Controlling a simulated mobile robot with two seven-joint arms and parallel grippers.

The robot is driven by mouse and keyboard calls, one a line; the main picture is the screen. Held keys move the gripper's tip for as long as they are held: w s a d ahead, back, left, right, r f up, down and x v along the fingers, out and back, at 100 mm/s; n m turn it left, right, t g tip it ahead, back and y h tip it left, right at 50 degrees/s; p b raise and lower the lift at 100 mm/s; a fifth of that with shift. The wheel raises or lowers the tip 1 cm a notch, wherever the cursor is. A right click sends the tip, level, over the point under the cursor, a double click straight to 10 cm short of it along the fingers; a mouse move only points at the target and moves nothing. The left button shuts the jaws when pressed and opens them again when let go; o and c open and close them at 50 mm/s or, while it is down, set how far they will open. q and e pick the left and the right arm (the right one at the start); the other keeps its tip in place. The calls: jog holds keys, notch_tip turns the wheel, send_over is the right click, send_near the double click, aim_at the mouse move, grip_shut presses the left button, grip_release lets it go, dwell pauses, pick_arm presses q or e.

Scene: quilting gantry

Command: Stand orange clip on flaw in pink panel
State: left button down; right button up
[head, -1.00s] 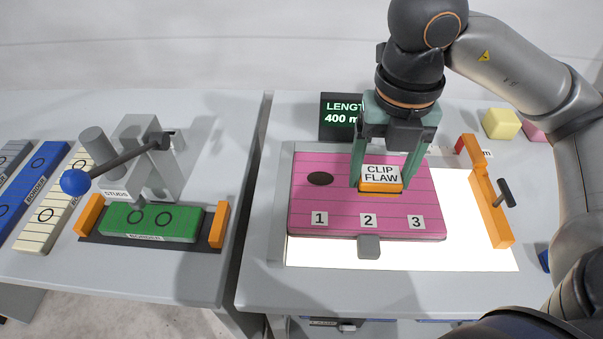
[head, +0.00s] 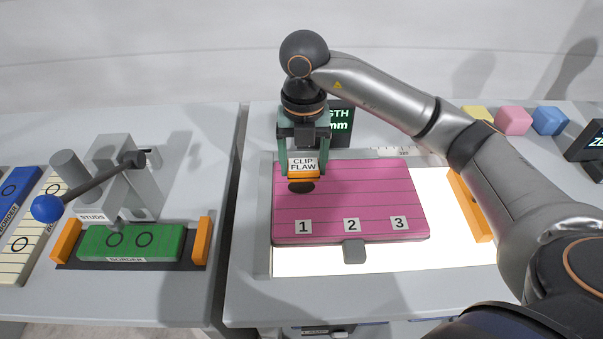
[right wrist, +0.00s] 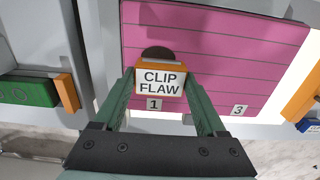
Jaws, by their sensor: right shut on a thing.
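The orange clip (head: 303,174), with a white label reading CLIP FLAW, is held upright in my right gripper (head: 303,170), which is shut on it. In the right wrist view the clip (right wrist: 161,66) sits between the fingertips of the gripper (right wrist: 160,85). The pink panel (head: 370,195) lies on a lit white surface, with marks 1, 2 and 3 along its near edge. The flaw, a dark oval (head: 301,188), is at the panel's left, above mark 1. The clip is over or just behind it; I cannot tell whether it touches the panel. My left gripper is not in view.
A grey tab (head: 354,251) is at the panel's front edge. An orange bar (head: 470,206) stands to the right. On the left table are a green border block (head: 160,243) and a lever with a blue knob (head: 46,208). Coloured cubes (head: 513,121) sit at the back right.

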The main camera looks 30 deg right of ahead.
aim_at(301, 176)
jog(key=shift+w+f, duration=0.25)
jog(key=shift+f, duration=0.1)
jog(key=shift+f+p, duration=0.35)
jog(key=shift+f, duration=1.25)
jog(key=shift+f, duration=0.2)
jog(key=o, duration=1.3)
jog(key=shift+r, duration=0.1)
notch_tip(301, 176, up, 12)
jog(key=shift+r, duration=0.15)
